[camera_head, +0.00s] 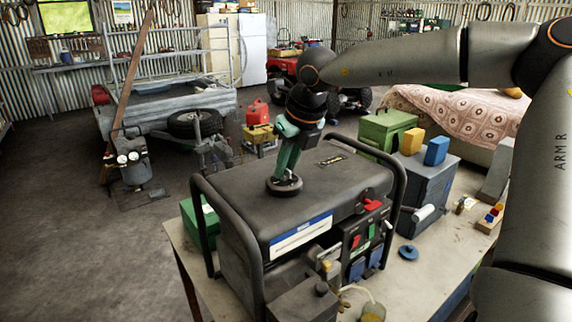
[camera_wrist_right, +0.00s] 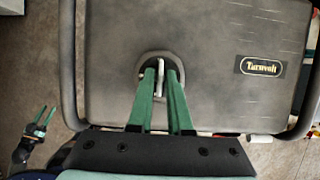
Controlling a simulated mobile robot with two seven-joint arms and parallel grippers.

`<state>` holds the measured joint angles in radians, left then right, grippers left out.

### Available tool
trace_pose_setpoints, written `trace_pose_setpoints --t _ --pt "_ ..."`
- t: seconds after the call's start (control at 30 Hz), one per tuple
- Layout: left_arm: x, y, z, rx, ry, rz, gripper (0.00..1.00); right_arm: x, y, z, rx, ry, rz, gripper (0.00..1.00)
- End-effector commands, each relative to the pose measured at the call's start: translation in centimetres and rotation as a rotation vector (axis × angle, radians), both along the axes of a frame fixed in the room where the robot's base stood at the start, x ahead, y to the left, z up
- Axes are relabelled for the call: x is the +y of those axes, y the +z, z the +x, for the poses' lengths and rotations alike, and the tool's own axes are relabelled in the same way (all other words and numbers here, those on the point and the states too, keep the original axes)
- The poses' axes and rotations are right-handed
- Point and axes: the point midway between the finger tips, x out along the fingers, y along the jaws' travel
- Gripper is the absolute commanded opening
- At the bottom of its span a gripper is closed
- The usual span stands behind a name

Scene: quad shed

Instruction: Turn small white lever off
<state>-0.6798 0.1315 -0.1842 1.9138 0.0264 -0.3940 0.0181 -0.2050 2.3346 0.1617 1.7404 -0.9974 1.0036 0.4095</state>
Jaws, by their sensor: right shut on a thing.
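The small white lever (camera_wrist_right: 160,75) stands up from a dark round cap on top of the generator (camera_wrist_right: 190,50). In the head view the round cap (camera_head: 284,187) shows on the generator's upper face (camera_head: 320,185), but the lever is hidden by the fingers. My right gripper (camera_head: 284,178) points down at the cap from above. Its green fingers (camera_wrist_right: 161,78) are on either side of the lever, shut on it. My left gripper (camera_wrist_right: 44,120) seems to show small at the lower left of the right wrist view, its green fingers apart and empty.
Black tube handles (camera_head: 247,235) stand at both ends of the generator. The floor at left (camera_head: 80,250) is clear.

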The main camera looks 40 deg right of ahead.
Motion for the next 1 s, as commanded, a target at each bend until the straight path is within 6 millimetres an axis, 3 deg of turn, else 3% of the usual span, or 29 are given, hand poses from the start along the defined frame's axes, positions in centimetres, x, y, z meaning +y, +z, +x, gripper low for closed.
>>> trace_pose_setpoints --t 0.57,1.0 --pt "0.0 -0.4 0.1 -0.002 -0.001 0.000 0.50 0.0 -0.1 0.0 -0.001 -0.019 -0.002 0.00" --pt "0.0 -4.5 0.1 -0.002 -0.001 0.000 0.50 0.2 -0.4 0.1 -0.003 -0.290 -0.006 0.00"
